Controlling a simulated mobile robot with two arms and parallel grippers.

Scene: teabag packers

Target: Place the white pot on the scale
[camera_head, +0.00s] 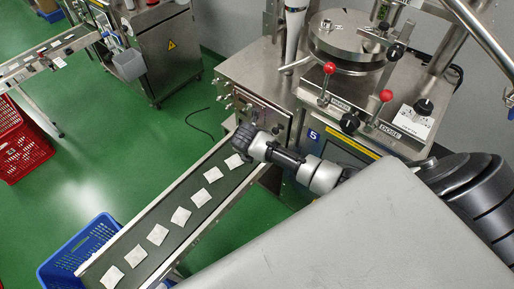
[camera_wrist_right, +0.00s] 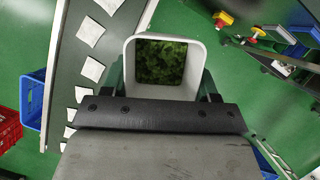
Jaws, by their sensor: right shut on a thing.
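The white pot (camera_wrist_right: 199,70) shows in the right wrist view. It has a squarish open rim and holds dark green leaves (camera_wrist_right: 161,62). My right gripper (camera_wrist_right: 163,78) is shut on it, with a finger at each side. The pot is seen from above, with green floor around it and the conveyor to its left. The head view shows part of my right arm, but neither the right gripper nor the pot can be made out there. I cannot make out the scale in either view. My left gripper is not in view.
A conveyor (camera_head: 136,242) carries several white teabags and ends over a blue crate (camera_head: 70,256). A steel machine (camera_head: 345,42) with red-knobbed levers stands behind my arm. A red crate (camera_head: 22,142) stands at far left. Green floor (camera_head: 120,150) is open between the conveyors.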

